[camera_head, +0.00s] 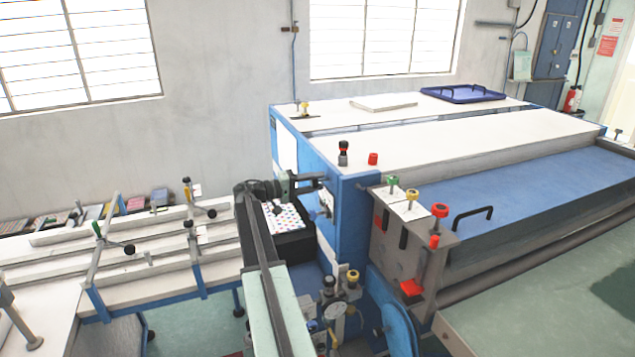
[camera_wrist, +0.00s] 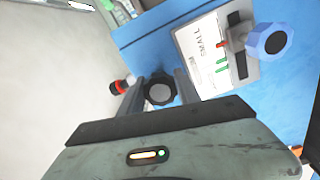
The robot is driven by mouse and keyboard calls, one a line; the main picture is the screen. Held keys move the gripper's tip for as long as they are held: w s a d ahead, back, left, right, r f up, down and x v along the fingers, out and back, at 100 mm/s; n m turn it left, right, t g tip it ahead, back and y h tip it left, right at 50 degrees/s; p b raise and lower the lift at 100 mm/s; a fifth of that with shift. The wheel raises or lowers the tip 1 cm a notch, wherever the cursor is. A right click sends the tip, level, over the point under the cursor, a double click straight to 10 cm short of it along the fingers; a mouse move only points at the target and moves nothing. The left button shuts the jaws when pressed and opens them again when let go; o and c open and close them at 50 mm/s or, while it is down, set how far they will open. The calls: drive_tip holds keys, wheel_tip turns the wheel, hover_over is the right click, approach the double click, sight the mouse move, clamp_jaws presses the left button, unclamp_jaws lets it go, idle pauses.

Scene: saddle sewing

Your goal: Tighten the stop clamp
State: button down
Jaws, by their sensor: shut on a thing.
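My gripper (camera_wrist: 158,80) is shut on a round black knob (camera_wrist: 159,94) with a grey face, with one finger on each side of it. The knob is on the blue side of the machine (camera_wrist: 150,40). In the head view my gripper (camera_head: 318,183) reaches right to the machine's blue end panel (camera_head: 349,220), and the knob cannot be made out there. Whether this knob belongs to the stop clamp is not marked. A blue knob (camera_wrist: 268,42) on a metal bracket sits to its right, by a white card (camera_wrist: 203,50) reading "SMALL".
A black-and-red knob (camera_wrist: 121,85) stands left of my gripper. Green, yellow and red knobs (camera_head: 440,210) stand on the machine's front corner. A gauge (camera_head: 334,312) and valves are below my arm. A white rail table (camera_head: 130,262) is at left.

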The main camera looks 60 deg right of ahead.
drive_tip(key=shift+a+f, duration=0.1)
drive_tip(key=c, duration=0.9)
unclamp_jaws()
drive_tip(key=shift+o, duration=0.2)
drive_tip(key=v, duration=0.7)
drive_tip(key=shift+w+a, duration=0.25)
drive_tip(key=shift+w, duration=0.05)
